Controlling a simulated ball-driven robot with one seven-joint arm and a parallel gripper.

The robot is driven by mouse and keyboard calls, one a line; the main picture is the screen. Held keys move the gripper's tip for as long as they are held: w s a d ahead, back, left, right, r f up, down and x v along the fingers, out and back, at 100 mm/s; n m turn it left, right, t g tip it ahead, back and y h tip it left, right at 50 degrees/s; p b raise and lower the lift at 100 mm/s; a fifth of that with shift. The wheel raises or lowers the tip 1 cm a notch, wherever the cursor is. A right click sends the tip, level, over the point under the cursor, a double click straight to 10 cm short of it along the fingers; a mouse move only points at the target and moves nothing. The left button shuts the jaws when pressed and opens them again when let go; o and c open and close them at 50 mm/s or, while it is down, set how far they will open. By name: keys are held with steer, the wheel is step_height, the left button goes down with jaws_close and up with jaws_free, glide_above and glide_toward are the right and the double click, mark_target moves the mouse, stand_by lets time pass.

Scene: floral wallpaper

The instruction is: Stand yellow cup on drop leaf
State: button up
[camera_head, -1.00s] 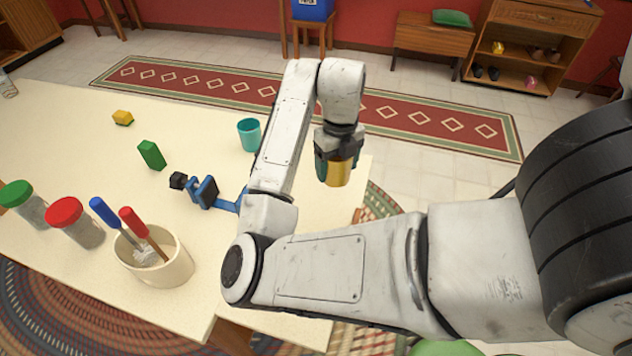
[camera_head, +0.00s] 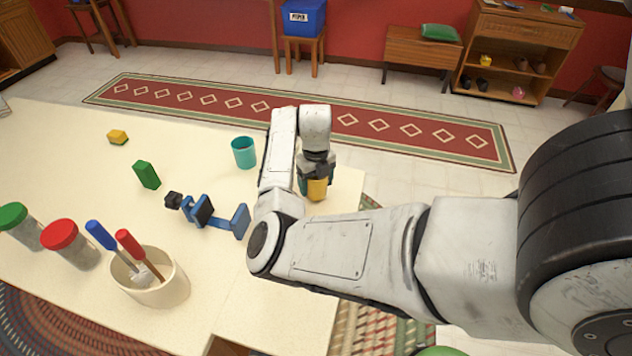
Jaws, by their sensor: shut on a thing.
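My gripper (camera_head: 316,180) points down and is shut on the yellow cup (camera_head: 317,189), which looks upright. The cup is over the right end of the cream table (camera_head: 230,205), near its far right edge. I cannot tell whether the cup's base touches the surface. A section at the table's front right (camera_head: 275,310), marked off by a seam, may be the drop leaf; my arm hides part of it.
A teal cup (camera_head: 243,152) stands left of my gripper. A blue clamp-like tool (camera_head: 205,211), a green block (camera_head: 146,174) and a yellow block (camera_head: 118,137) lie further left. A cream crock (camera_head: 172,291) with brushes and two lidded jars (camera_head: 70,245) stand at the front.

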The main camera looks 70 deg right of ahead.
steer(key=shift+f, duration=0.25)
steer(key=shift+f+b, duration=0.4)
steer(key=shift+f, duration=0.1)
steer(key=o, duration=1.2)
steer(key=shift+o, duration=0.2)
steer(key=shift+r+p, duration=0.4)
steer(key=shift+r, duration=0.45)
step_height(320, 180, up, 11)
steer(key=b, duration=0.1)
steer(key=shift+r, duration=0.2)
